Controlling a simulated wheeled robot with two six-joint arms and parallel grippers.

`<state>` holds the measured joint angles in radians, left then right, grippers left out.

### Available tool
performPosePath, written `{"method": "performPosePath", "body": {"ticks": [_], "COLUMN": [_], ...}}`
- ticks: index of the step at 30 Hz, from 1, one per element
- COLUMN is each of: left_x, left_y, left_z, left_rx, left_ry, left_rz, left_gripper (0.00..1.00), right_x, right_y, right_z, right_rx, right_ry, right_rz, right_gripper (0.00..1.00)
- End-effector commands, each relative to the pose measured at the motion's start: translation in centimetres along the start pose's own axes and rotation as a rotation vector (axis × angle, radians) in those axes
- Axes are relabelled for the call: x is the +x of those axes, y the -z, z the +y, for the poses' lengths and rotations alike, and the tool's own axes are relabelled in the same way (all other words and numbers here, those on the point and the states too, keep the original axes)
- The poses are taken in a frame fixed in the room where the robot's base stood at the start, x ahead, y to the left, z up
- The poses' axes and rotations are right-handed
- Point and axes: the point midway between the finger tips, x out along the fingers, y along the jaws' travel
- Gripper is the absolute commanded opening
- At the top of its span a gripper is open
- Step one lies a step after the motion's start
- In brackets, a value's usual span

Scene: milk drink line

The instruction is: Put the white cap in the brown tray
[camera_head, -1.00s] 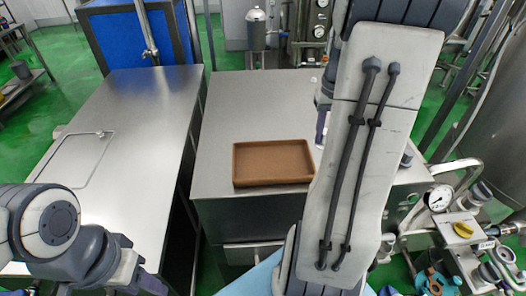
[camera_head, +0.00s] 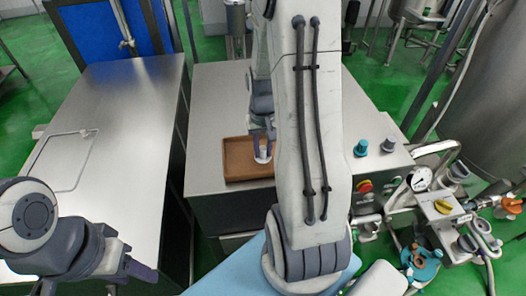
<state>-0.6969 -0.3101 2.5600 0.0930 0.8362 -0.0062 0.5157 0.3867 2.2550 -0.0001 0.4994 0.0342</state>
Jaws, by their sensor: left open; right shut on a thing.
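The brown tray (camera_head: 232,160) lies on the steel table, its right part hidden behind my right arm. My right gripper (camera_head: 263,150) points down over the tray's right half. It is shut on a small white thing (camera_head: 263,156), apparently the white cap, mostly hidden between the fingers. I cannot tell whether it touches the tray floor. My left gripper (camera_head: 146,276) is open and empty at the lower left, away from the tray.
A teal piece (camera_head: 361,148) and a grey piece (camera_head: 389,144) stand on the table's right side. A red button (camera_head: 365,186), a gauge (camera_head: 420,180) and pipework are at the right. The left steel table (camera_head: 125,130) is largely clear.

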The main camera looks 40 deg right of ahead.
Motion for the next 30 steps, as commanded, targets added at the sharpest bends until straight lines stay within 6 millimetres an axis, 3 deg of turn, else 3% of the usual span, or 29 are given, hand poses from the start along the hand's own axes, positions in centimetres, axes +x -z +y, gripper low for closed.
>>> {"method": "performPosePath", "body": {"ticks": [6,17,18,20,30], "left_x": [-0.9,-0.5,-0.5,-0.6,-0.7], "left_y": [0.1,0.0,0.0,0.0,0.0], "left_z": [0.1,0.0,0.0,0.0,0.1], "left_rx": [0.001,0.001,0.001,0.001,0.001], "left_ry": [0.0,0.0,0.0,0.0,0.0], "left_rz": [0.0,0.0,0.0,0.0,0.0], "left_gripper": [0.5,0.5,0.5,0.5,0.5], "right_x": [2.2,2.7,2.7,2.6,2.4], "right_y": [0.0,0.0,0.0,0.0,0.0], "right_z": [0.0,0.0,0.0,0.0,0.0], "right_rx": [-0.002,-0.002,-0.002,-0.002,-0.002], "right_ry": [0.0,0.0,0.0,0.0,0.0], "right_rz": [-0.002,0.0,0.0,0.0,0.0], "right_gripper": [0.0,0.0,0.33,0.56,0.59]}}
